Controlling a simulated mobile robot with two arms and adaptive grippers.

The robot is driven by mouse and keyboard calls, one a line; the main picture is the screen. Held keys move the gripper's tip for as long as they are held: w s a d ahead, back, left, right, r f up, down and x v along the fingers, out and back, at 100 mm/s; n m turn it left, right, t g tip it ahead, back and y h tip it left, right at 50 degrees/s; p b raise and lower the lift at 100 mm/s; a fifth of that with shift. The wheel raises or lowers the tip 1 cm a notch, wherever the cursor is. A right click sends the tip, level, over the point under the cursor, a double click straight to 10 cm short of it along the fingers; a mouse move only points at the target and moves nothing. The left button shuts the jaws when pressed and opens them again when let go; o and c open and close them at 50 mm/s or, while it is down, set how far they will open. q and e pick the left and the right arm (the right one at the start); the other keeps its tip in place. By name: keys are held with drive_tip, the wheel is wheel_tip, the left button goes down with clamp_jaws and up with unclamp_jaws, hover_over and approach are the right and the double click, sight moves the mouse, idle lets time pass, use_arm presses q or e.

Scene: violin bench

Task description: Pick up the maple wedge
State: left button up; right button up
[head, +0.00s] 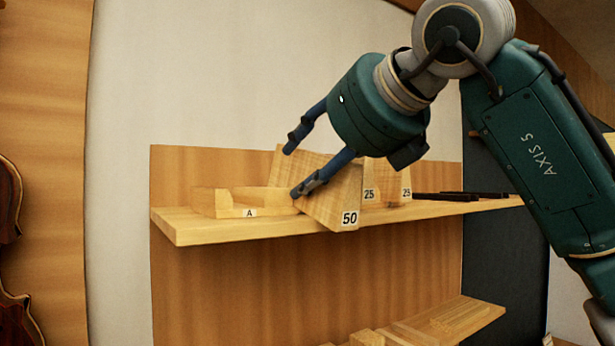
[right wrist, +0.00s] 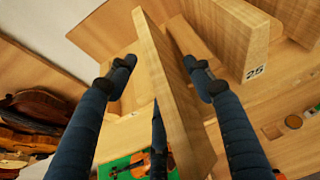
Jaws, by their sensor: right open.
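A pale, ripple-grained wooden wedge labelled 50 (head: 341,199) stands on the upper shelf and overhangs its front edge. It looks like the maple wedge, though no label names the wood. My right gripper (head: 294,170) is open, one finger before the wedge and the other beyond it. In the right wrist view, the wedge (right wrist: 172,95) rises between the two open fingers (right wrist: 158,66), with narrow gaps at the tips. Its far end is partly hidden by the front finger in the head view. My left gripper is in neither view.
A wooden holder marked A (head: 230,211) sits left on the shelf (head: 200,232). Dark rods (head: 462,196) lie right. A lower shelf holds more wood (head: 455,318).

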sight(311, 158)
drive_tip(key=shift+s, duration=0.15)
drive_tip(key=c, duration=0.4)
drive_tip(key=shift+s+d, duration=0.1)
clamp_jaws()
drive_tip(key=shift+r, duration=0.1)
drive_tip(key=shift+r, duration=0.1)
drive_tip(key=shift+r, duration=0.45)
wheel_tip(311, 158, up, 7)
drive_tip(key=shift+r, duration=0.95)
